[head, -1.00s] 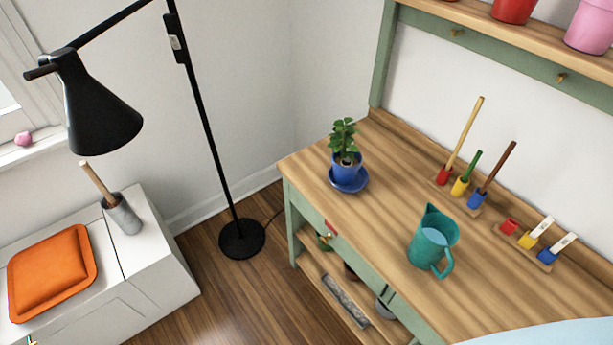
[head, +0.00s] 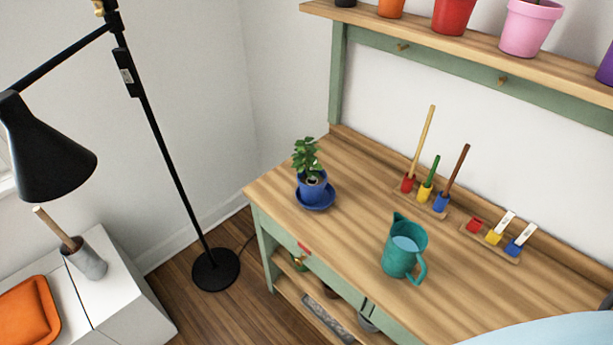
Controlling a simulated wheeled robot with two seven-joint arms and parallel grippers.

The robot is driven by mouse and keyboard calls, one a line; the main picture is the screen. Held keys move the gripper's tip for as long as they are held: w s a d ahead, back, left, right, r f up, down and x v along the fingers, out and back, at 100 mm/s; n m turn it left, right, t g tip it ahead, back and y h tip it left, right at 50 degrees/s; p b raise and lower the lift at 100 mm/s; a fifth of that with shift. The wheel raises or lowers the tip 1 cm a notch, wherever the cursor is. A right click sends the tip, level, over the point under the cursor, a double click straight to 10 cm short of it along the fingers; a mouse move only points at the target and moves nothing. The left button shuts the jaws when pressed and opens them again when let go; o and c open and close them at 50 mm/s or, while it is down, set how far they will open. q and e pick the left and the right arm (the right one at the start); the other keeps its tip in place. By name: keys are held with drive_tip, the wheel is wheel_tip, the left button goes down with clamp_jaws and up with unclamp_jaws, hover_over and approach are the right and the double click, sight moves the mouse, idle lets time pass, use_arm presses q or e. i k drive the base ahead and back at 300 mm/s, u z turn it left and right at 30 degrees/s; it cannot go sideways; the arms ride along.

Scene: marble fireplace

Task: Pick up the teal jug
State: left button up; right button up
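The teal jug (head: 398,259) stands upright on the wooden top of the green bench (head: 345,222), near its front edge. Its spout points up and to the left, and its handle is at the lower right. The inside looks pale blue, perhaps liquid. Neither of my grippers is in the head view, and nothing touches the jug.
A blue potted plant (head: 312,188) on a saucer stands left of the jug. Behind it are a rack of colored tools (head: 428,198) and a rack of small blocks (head: 492,240). A shelf of pots (head: 455,15) is above. A black floor lamp (head: 168,165) stands left.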

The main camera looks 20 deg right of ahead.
sight(407, 240)
drive_tip(key=z, duration=1.65)
drive_tip(key=k, duration=0.5)
drive_tip(key=u, duration=1.55)
drive_tip(key=i, duration=1.1)
drive_tip(key=z, duration=2.2)
